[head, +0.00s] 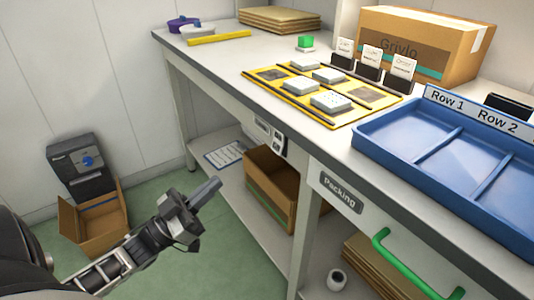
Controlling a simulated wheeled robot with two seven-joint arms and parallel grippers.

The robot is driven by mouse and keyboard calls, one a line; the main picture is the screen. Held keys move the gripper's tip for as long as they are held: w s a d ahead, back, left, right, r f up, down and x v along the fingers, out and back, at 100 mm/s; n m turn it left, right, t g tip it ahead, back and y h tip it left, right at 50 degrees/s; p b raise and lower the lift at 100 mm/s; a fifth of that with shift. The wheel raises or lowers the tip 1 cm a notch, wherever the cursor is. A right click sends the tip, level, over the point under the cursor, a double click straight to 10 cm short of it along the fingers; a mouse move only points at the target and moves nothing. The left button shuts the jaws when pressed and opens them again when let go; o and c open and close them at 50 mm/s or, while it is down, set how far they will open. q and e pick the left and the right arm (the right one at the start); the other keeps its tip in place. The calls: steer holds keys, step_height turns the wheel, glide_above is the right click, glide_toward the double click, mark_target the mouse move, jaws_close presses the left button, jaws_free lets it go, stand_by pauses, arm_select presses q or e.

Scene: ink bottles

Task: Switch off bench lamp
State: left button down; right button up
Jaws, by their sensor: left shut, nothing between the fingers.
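My left gripper (207,190) is low in front of the bench, over the green floor. Its fingers are together and nothing shows between them. It is apart from the bench and touches nothing that I can see. A small white and grey panel (279,141) with a dark part is on the bench's front edge, up and to the right of the gripper; I cannot tell whether it is the lamp's switch. No lamp is clearly recognizable. My right gripper is not in view.
The bench top (225,58) carries a yellow mat (345,118) with white boxes, a blue tray (400,160) and a cardboard box (425,45). An open box (262,195) sits on the lower shelf. A green handle (405,265) sticks out at the front.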

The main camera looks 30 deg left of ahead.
arm_select(q)
glide_toward(276, 142)
step_height(276, 142, up, 4)
steer(key=w, duration=0.1)
steer(key=w+d+b, duration=0.1)
steer(key=w+f, duration=0.1)
steer(key=w, duration=0.1)
steer(key=shift+d, duration=0.35)
steer(key=shift+w+d+f, duration=0.1)
steer(key=shift+w, duration=0.15)
steer(key=shift+w+d, duration=0.1)
steer(key=shift+w, duration=0.05)
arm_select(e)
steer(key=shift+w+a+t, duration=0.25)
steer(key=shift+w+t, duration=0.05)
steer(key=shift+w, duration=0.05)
